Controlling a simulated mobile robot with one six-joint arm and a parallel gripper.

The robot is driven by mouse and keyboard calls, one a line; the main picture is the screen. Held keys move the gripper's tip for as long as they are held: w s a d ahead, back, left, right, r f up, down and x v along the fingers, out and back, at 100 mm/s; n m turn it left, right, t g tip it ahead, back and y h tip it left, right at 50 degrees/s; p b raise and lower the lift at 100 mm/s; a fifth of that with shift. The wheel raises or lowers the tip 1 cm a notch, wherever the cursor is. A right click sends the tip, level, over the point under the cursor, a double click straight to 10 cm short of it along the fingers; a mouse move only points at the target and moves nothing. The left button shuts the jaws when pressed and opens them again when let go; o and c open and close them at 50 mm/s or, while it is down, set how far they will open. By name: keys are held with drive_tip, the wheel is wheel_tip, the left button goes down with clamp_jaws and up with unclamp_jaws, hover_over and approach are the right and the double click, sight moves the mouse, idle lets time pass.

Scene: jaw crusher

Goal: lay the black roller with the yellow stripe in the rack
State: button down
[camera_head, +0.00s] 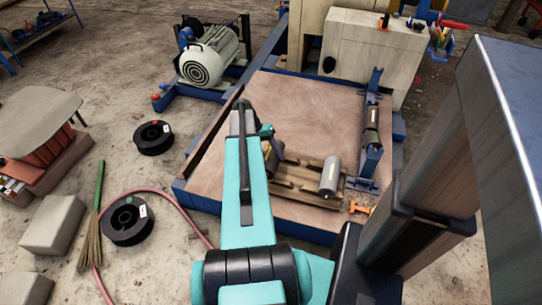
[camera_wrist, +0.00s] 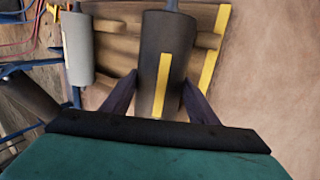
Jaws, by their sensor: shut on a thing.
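The black roller with the yellow stripe (camera_wrist: 167,35) is between the two dark fingers of my gripper (camera_wrist: 158,88), which are shut on it. The stripe runs along its length. Behind it in the wrist view is a brown timber pallet (camera_wrist: 118,27); I cannot tell whether the roller touches it. In the head view my gripper (camera_head: 274,148) is over the left end of this pallet (camera_head: 302,187), and my arm partly hides the roller. A blue rack-like frame (camera_head: 368,160) stands on the right of the platform, with a dark roller (camera_head: 372,118) in its upper part.
A grey roller (camera_head: 330,174) lies on the pallet's right part. An orange item (camera_head: 361,208) lies near the platform's front right edge. The wooden platform top (camera_head: 300,105) is clear behind the pallet. A beige machine block (camera_head: 372,50) stands at the back.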

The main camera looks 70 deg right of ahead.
drive_tip(key=shift+f+b, duration=0.3)
drive_tip(key=shift+f, duration=1)
idle(0.5)
drive_tip(key=c, duration=0.6)
unclamp_jaws()
drive_tip(key=shift+c, duration=0.2)
drive_tip(key=shift+f, duration=0.1)
drive_tip(key=shift+w, duration=0.1)
drive_tip(key=p+v, duration=0.2)
drive_tip(key=v, duration=1.2)
drive_tip(key=shift+s, duration=0.25)
